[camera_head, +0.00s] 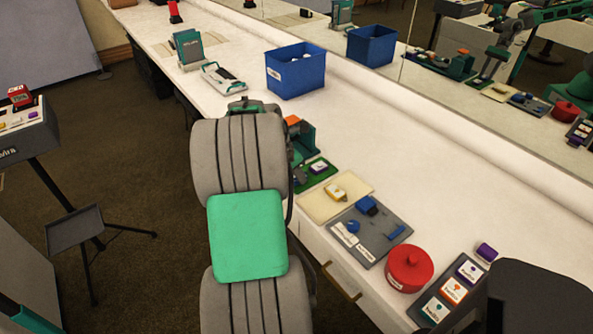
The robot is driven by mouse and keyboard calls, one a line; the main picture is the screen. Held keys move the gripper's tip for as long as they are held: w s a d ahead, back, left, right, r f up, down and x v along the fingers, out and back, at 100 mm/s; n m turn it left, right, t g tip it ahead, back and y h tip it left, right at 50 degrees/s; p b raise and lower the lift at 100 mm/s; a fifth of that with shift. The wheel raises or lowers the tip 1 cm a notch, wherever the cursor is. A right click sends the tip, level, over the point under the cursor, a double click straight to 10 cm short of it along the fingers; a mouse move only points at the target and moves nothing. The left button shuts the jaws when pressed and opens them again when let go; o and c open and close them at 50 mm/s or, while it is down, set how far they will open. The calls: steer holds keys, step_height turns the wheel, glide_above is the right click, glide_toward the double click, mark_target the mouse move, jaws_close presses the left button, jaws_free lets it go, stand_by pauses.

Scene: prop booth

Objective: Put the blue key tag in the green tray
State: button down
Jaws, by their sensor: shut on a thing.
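The green tray (329,177) is on the counter just right of my arm, partly hidden by it. A purple tag with a white label (318,167) lies in it. I cannot make out the blue key tag anywhere in this view. My gripper is hidden behind my own raised arm, which fills the middle of the picture. The mirror shows my arm bent down toward the counter, but its end is too small to read the jaws or anything held.
A cream tray (312,208) holds a yellow tag (336,192). A grey board with blue pieces (375,250), a red lidded pot (409,268) and a tag rack (437,295) stand nearer. A teal device with orange top (303,139) stands behind; a blue bin (296,78) is farther.

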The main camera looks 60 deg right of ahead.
steer(key=c, duration=0.9)
jaws_free()
steer(key=v, duration=0.7)
steer(key=shift+a+r+p, duration=0.15)
steer(key=shift+r+p, duration=0.2)
steer(key=shift+p, duration=0.1)
